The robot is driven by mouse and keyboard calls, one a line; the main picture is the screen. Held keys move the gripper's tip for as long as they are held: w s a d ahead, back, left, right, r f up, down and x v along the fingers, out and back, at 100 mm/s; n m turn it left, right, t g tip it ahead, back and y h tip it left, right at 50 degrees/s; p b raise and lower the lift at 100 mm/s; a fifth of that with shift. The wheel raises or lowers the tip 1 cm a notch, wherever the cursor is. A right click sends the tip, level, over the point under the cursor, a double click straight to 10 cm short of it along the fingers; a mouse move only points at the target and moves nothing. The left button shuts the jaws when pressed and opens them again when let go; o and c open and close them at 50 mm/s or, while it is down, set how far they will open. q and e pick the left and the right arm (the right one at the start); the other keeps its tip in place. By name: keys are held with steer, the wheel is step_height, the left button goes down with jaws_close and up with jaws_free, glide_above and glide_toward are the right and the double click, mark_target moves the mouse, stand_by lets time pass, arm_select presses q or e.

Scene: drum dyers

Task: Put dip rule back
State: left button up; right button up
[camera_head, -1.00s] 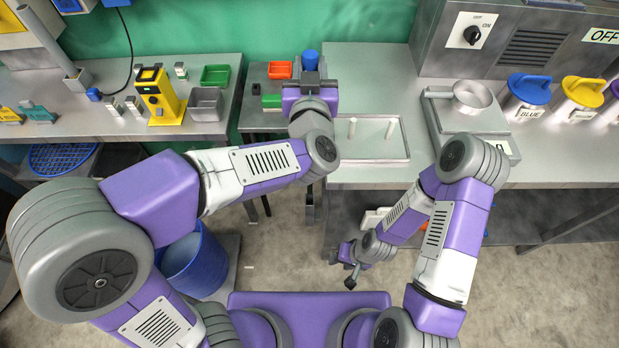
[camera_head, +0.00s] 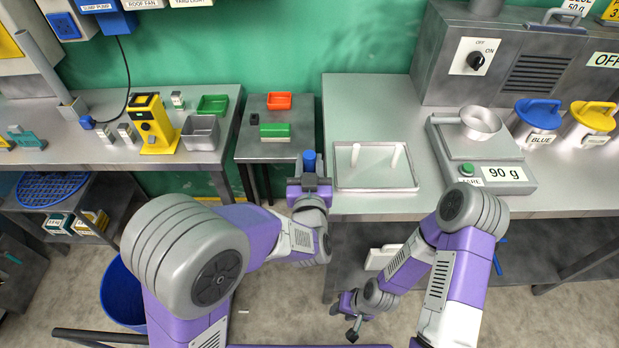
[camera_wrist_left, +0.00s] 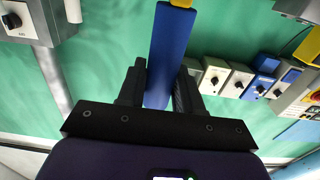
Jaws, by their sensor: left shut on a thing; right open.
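The dip rule (camera_head: 309,160) shows in the head view as a blue end standing up from my left gripper (camera_head: 310,182). In the left wrist view it is a long blue bar (camera_wrist_left: 168,55) with a yellow part at the top edge. My left gripper (camera_wrist_left: 161,82) is shut on it, one finger on each side. The gripper is in front of the small side table, left of the white-pegged tray. The rest of the rule is hidden by the gripper and arm. My right gripper (camera_head: 352,318) is open and empty, low in front of the right bench.
A shallow tray (camera_head: 376,184) with two white pegs sits on the right bench, left of a scale (camera_head: 488,178). A blue bin (camera_head: 120,295) stands on the floor at left.

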arm_select(q)
step_height(320, 180, down, 4)
steer(key=shift+b, duration=0.75)
steer(key=shift+r, duration=0.1)
steer(key=shift+f, duration=0.25)
steer(key=o, duration=1)
steer(key=shift+c, duration=0.2)
steer(key=shift+r, duration=0.15)
